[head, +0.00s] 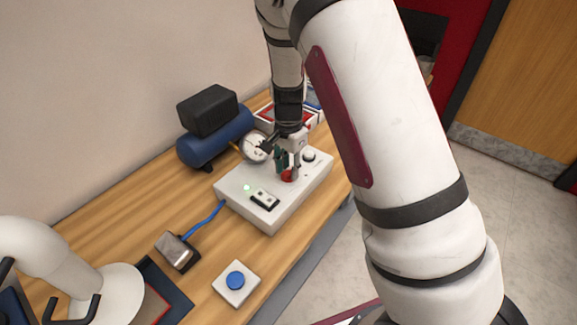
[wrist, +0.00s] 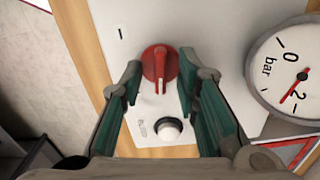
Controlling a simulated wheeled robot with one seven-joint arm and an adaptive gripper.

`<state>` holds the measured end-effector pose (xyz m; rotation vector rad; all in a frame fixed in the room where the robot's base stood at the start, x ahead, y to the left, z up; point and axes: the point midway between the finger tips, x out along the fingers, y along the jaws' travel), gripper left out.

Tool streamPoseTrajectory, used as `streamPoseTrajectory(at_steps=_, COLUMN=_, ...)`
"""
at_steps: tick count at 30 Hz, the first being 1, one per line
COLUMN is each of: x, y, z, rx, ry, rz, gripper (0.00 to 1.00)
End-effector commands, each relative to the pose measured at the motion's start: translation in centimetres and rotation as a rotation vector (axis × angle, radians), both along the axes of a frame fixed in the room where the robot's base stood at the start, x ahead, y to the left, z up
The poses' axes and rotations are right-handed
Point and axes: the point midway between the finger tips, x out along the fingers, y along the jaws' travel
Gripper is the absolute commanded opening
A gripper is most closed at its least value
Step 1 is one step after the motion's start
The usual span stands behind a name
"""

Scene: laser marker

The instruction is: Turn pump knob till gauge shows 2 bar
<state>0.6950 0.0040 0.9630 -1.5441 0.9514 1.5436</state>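The red pump knob (wrist: 159,63) sits on the white control box (head: 277,208); its pale pointer stripe points down in the wrist view. My gripper (wrist: 160,74) is open over it, one green-padded finger on either side, with small gaps showing. In the head view my gripper (head: 285,160) is above the box and partly covers the red knob (head: 287,175). The round gauge (wrist: 300,65), marked bar, shows at the right of the wrist view, cut off by the edge. Its red needle points to the lower left, near the 2; I cannot read the exact value.
A white round button (wrist: 168,128) is close to the knob, between the fingers. A blue tank with a black top (head: 215,137) stands behind the box. A small black switch (head: 264,199), a cabled device (head: 177,251) and a blue button (head: 235,280) are nearer the front.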

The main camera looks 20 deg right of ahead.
Motion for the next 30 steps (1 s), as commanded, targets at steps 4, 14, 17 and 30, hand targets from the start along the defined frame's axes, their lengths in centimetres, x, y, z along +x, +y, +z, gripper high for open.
streamPoseTrajectory(at_steps=4, x=0.00, y=0.01, z=0.03, rx=0.000, ry=0.000, rz=0.000, gripper=0.00)
streamPoseTrajectory(at_steps=14, x=0.06, y=-0.03, z=0.06, rx=0.001, ry=0.000, rz=0.091, gripper=0.00)
streamPoseTrajectory(at_steps=17, x=0.09, y=-0.04, z=0.07, rx=0.002, ry=-0.001, rz=0.208, gripper=0.00)
streamPoseTrajectory(at_steps=30, x=0.05, y=0.00, z=0.09, rx=0.000, ry=0.000, rz=0.370, gripper=0.00)
